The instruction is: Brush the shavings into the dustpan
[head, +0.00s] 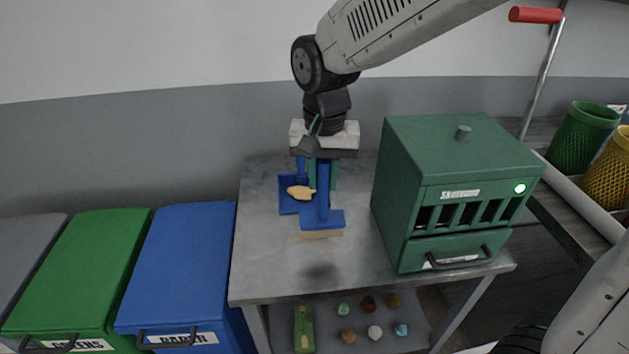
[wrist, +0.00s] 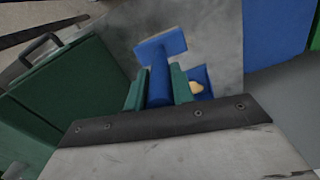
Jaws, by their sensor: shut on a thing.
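My gripper (head: 322,170) is shut on the upright handle of a blue brush (head: 322,218), whose wide head has tan bristles. The brush is over the grey table, and I cannot tell if the bristles touch it. In the wrist view, the brush (wrist: 160,48) stands between the green fingers (wrist: 159,88). A blue dustpan (head: 287,207) is just left of the brush, partly hidden behind it. A tan piece (head: 299,192) shows over the dustpan, also in the wrist view (wrist: 196,87); I cannot tell if it is shavings. A faint tan patch (head: 298,240) shows near the bristles.
A green shredder-like box (head: 455,155) with a drawer stands close on the right. The table's (head: 265,270) front left is clear. Blue (head: 185,265) and green (head: 85,270) bins stand left. Several small lumps and a green box (head: 304,325) are on the lower shelf.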

